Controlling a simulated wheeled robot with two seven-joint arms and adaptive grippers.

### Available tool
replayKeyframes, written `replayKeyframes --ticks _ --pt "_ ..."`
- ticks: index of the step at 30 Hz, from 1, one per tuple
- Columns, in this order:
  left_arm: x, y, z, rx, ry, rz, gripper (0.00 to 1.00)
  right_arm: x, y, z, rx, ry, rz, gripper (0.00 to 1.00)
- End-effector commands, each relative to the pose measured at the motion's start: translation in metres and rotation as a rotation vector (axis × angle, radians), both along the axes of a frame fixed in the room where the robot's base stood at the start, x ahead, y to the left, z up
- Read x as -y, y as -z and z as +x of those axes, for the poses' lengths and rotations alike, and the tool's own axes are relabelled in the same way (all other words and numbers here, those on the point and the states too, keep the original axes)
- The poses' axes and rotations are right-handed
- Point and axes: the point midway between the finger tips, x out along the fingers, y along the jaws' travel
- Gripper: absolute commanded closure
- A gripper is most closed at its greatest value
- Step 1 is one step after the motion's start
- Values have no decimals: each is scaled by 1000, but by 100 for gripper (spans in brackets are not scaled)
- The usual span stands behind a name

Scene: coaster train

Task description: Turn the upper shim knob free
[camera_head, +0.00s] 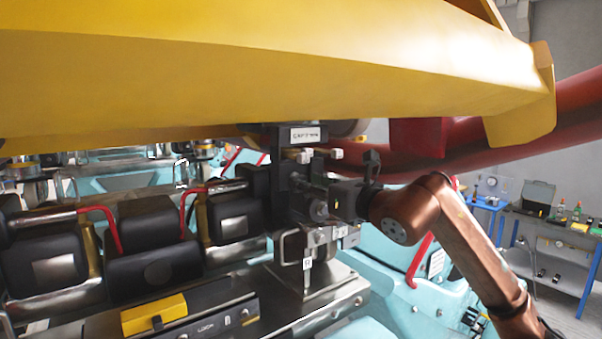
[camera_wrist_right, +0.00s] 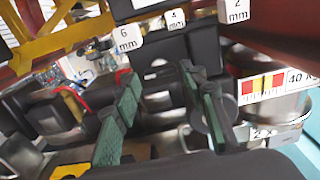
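My right gripper (camera_head: 322,198) is at the dark upright bracket (camera_head: 283,165) in the middle of the head view. In the right wrist view its two green-padded fingers (camera_wrist_right: 161,88) stand wide apart. A round grey part, which may be the upper shim knob (camera_wrist_right: 203,118), shows partly behind the right-hand finger. I cannot tell whether the finger touches it. In the head view, the gripper hides most of that spot. White tags marked 6 mm (camera_wrist_right: 127,38), 4 mm (camera_wrist_right: 176,19) and 2 mm (camera_wrist_right: 237,9) show above the fingers. My left gripper is out of view.
A large yellow beam (camera_head: 250,75) hangs low over the work area. A red pipe (camera_head: 490,140) runs behind my right arm. Black padded seats (camera_head: 150,245) with red handles are at the left. A blue workbench (camera_head: 555,255) with tools stands at the far right.

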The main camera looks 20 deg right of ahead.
Motion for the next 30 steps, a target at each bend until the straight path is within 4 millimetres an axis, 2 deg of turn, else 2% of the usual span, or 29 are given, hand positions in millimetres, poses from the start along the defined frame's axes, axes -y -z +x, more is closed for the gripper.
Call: replayKeyframes --ticks 1,6,17,30 --pt "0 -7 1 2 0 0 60 -3 -2 7 -1 -1 1 61" --pt "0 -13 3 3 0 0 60 -8 -1 23 -1 -1 1 61" --pt "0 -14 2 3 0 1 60 -10 1 28 0 0 -1 62" --pt "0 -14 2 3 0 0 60 -10 0 27 0 -1 -1 92"
